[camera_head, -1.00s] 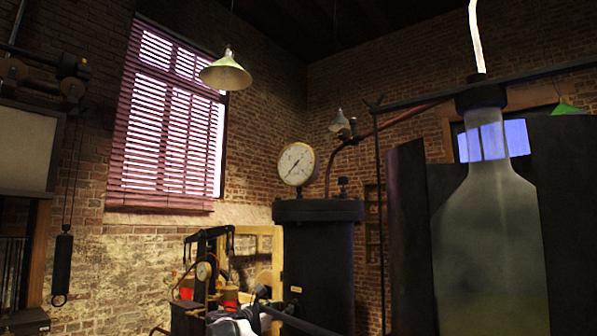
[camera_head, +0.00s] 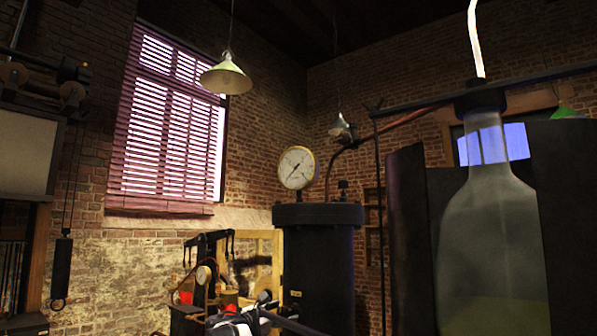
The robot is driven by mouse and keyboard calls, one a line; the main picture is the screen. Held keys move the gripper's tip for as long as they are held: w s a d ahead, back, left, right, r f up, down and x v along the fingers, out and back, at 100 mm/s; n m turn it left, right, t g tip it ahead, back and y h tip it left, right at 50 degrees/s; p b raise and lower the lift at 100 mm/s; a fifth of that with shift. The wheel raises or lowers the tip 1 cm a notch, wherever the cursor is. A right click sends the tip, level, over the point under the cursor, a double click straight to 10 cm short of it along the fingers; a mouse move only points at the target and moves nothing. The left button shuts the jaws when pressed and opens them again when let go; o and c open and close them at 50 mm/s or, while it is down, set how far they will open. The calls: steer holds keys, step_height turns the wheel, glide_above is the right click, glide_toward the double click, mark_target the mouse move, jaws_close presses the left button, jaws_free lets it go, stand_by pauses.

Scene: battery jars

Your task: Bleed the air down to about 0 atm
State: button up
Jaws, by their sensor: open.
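A round white pressure gauge (camera_head: 296,168) with a brass rim stands on top of a dark cylindrical tank (camera_head: 318,265). Its dark needle points to the lower left; the numbers are too small to read. A small dark valve knob (camera_head: 343,190) sits on the tank lid, right of the gauge. A pipe (camera_head: 385,128) curves down behind the lid. White and black parts, probably of my arm, show at the bottom edge, left of the tank and below its lid. I cannot make out my gripper's fingertips, and nothing visible touches the knob.
A large glass bottle (camera_head: 487,235) stands at right between dark panels (camera_head: 407,235). A dark hooked apparatus (camera_head: 204,250) with a small dial stands left of the tank. A hanging lamp (camera_head: 226,77) is above.

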steer(key=shift+b+v, duration=0.55)
steer(key=shift+v, duration=1.95)
